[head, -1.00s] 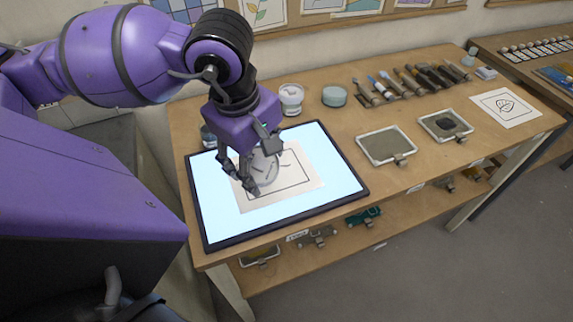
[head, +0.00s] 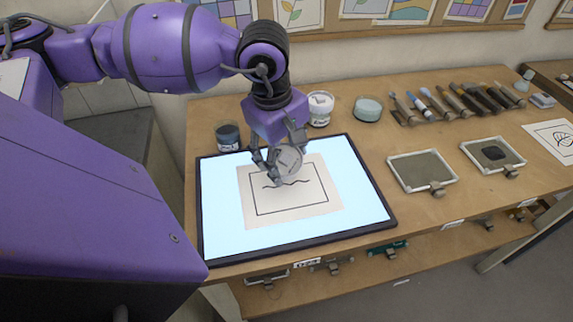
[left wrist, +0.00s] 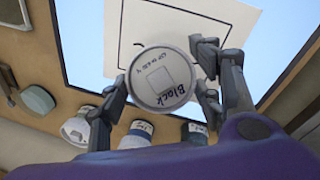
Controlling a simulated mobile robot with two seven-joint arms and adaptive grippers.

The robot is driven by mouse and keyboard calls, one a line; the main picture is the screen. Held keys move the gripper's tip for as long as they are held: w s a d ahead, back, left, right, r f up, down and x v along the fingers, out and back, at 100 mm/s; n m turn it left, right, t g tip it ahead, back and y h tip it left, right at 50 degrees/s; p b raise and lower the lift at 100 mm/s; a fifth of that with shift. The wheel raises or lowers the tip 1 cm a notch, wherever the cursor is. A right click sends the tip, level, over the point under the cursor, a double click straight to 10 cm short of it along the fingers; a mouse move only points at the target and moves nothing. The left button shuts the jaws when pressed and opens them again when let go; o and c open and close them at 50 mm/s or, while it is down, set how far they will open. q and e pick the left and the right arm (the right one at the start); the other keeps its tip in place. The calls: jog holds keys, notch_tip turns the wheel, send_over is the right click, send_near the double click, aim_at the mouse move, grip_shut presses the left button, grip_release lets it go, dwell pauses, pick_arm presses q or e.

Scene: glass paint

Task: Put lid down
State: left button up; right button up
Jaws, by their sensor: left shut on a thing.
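My left gripper (head: 280,163) is shut on a round grey lid (head: 289,160) and holds it over the rear part of the lit panel. In the left wrist view the lid (left wrist: 162,78) faces the camera with "Black" written on it, its rim between the fingers. I cannot tell how high it is above the panel. A jar of dark contents (head: 228,137) stands behind the panel's far left corner. My right gripper is not in view.
The lit panel (head: 222,205) has a sheet with a line drawing (head: 325,205) on it. A white jar (head: 320,110) and a teal container (head: 368,108) stand behind it. Two small trays (head: 420,172) (head: 494,154) and a row of tools (head: 455,103) are to the right.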

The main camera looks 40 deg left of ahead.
aim_at(286, 167)
pick_arm(q)
jog(key=shift+w+a+f, duration=0.25)
jog(key=shift+w+f, duration=0.35)
jog(key=shift+f, duration=0.2)
jog(key=shift+w+f, duration=0.1)
jog(key=shift+f, duration=1.7)
jog(key=o, duration=1)
jog(key=r, duration=0.4)
jog(key=s+r, duration=0.1)
jog(key=r, duration=0.7)
jog(key=shift+s+a+r, duration=0.15)
jog(key=shift+s+a, duration=0.15)
jog(key=shift+s, duration=0.05)
